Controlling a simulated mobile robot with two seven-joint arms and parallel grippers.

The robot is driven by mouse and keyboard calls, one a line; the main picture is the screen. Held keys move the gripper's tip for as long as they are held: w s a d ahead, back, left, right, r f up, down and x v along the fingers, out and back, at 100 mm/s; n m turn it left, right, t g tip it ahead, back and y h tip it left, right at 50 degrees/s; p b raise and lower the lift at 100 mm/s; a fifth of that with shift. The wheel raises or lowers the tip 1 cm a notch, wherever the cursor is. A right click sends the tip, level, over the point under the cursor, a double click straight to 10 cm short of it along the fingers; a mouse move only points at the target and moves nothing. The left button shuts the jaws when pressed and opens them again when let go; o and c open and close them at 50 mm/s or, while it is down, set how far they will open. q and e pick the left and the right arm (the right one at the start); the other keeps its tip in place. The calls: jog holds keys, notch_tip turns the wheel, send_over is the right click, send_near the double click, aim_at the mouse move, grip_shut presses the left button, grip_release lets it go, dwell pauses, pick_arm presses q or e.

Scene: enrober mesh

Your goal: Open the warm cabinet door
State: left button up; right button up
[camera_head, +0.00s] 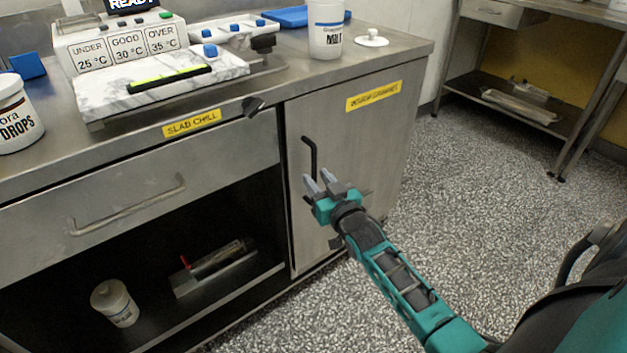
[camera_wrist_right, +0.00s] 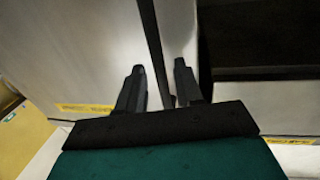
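The cabinet door (camera_head: 365,140) is a grey metal panel under the right end of the counter, with a yellow label (camera_head: 374,96) near its top. It looks shut. Its black bar handle (camera_head: 311,157) stands upright near the door's left edge. My right gripper (camera_head: 320,180) is at the handle's lower part, its fingers apart and pointing at the door. In the right wrist view, the open fingers (camera_wrist_right: 159,75) have a dark upright strip between them; I cannot tell whether it is the handle or the door gap, nor whether the fingers touch anything. My left gripper is not in view.
Left of the door are a drawer (camera_head: 130,185) labelled slab chill and an open shelf with a white jar (camera_head: 114,303). A white tub (camera_head: 326,30) stands on the counter above. The speckled floor (camera_head: 480,200) to the right is clear up to a metal table.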

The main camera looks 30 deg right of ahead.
jog(key=shift+w+d, duration=0.15)
jog(key=shift+w, duration=1.1)
grip_shut()
